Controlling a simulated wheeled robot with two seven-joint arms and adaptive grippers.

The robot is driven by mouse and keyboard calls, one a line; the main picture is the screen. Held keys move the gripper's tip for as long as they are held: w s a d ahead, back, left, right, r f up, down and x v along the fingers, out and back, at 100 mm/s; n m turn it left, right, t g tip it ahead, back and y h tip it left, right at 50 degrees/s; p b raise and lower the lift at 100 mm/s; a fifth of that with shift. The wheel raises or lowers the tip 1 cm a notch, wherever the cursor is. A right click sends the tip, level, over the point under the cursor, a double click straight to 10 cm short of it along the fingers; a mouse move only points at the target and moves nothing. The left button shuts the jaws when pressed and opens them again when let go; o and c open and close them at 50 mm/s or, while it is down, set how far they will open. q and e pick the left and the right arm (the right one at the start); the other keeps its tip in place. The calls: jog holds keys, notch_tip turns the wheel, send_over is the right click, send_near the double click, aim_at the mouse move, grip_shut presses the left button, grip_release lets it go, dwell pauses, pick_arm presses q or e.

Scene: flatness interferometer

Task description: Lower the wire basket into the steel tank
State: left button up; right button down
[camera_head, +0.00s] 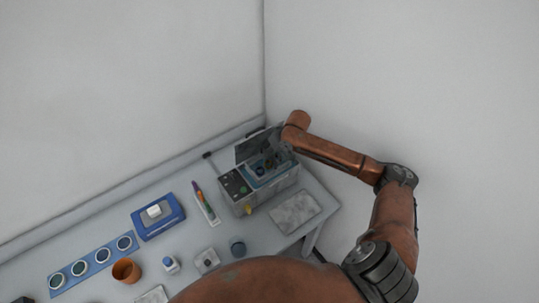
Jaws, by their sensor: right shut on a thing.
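The steel tank (276,192) stands at the far right end of the table with its control panel on the left. Its grey lid (251,147) is raised at the back, and bluish liquid shows in the opening. My right gripper (272,157) is over the opening, small and dark against the lid. It is shut on the wire basket (268,165), which is small and dark at the mouth of the tank. I cannot tell how deep the basket sits or whether it touches the rim. My left gripper is not in view.
A grey patterned plate (295,212) lies in front of the tank. Walls close in behind and right.

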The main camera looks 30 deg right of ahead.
aim_at(272, 166)
jog(key=shift+f+b, duration=0.6)
jog(key=shift+f, duration=0.1)
notch_tip(272, 166, down, 2)
jog(key=shift+b, duration=1.2)
jog(key=shift+f, duration=0.55)
jog(key=shift+f+b, duration=0.4)
jog(key=shift+f, duration=1.75)
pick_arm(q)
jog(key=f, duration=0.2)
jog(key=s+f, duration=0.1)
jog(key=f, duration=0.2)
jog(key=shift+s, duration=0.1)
pick_arm(e)
jog(key=shift+f, duration=0.6)
jog(key=c, duration=2)
grip_release()
jog(key=shift+f, duration=0.1)
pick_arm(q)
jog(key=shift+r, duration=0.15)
